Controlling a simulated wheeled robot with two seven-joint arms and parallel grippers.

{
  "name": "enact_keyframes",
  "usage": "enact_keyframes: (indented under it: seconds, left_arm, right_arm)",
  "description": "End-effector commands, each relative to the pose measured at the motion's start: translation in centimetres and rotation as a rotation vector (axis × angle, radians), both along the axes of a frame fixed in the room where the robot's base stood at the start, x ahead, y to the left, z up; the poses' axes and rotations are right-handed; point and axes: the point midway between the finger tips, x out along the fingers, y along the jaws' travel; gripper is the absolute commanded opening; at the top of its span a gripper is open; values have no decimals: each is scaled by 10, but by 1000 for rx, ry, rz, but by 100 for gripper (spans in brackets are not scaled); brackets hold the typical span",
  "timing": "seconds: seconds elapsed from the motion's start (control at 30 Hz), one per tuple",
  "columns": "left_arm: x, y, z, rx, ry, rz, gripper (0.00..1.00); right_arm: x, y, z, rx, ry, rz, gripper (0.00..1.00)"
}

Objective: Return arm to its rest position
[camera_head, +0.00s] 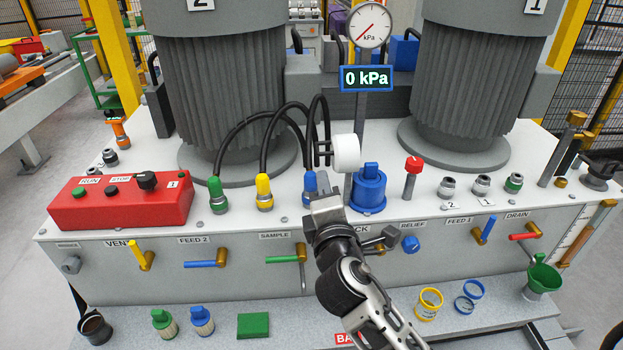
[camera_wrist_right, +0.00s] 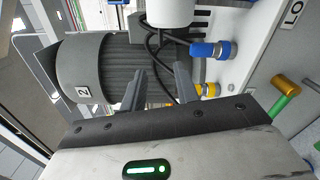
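My right gripper (camera_head: 323,184) is over the front middle of the machine's deck, its arm coming in from the lower right. In the right wrist view its two fingers (camera_wrist_right: 160,75) stand apart with nothing held between them. A white round knob or cylinder (camera_head: 346,152) is just beyond the gripper and also shows at the top of the wrist view (camera_wrist_right: 169,11). The blue hose connector (camera_head: 310,186) is close beside the fingers in the head view; I cannot tell whether they touch. My left arm and gripper are not in view.
The deck holds a red control box (camera_head: 120,202), green (camera_head: 215,192) and yellow (camera_head: 264,190) hose connectors, a blue capped fitting (camera_head: 369,190) and a red-topped valve (camera_head: 411,175). Two ribbed motors stand behind. Valve handles stick out of the front panel. The gauge display (camera_head: 367,78) reads 0 kPa.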

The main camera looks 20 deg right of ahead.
Motion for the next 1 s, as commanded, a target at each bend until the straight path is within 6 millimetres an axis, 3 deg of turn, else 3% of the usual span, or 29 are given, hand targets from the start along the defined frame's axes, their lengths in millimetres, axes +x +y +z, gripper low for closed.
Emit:
enact_keyframes:
  seconds: [0.2, 0.27, 0.37, 0.5, 0.6, 0.7, 0.83, 1.0]
  left_arm:
    - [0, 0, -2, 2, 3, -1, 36]
    - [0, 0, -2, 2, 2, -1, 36]
    - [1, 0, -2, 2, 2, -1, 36]
    - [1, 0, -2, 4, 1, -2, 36]
    - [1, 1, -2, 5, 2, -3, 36]
    - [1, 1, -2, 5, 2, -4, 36]
    - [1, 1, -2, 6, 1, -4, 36]
    - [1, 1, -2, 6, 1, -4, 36]
  right_arm:
    - [-2, 2, -7, 30, 11, 11, 31]
    - [-7, 5, -23, 102, 32, 34, 31]
    - [-27, 18, -68, 343, 99, 86, 31]
    - [-79, 45, -141, 849, 227, 106, 31]
    - [-121, 64, -179, 1210, 303, 50, 31]
    - [-157, 78, -202, 1504, 353, -37, 31]
    - [-184, 87, -214, 1724, 378, -127, 31]
    - [-189, 90, -216, 1778, 381, -150, 31]
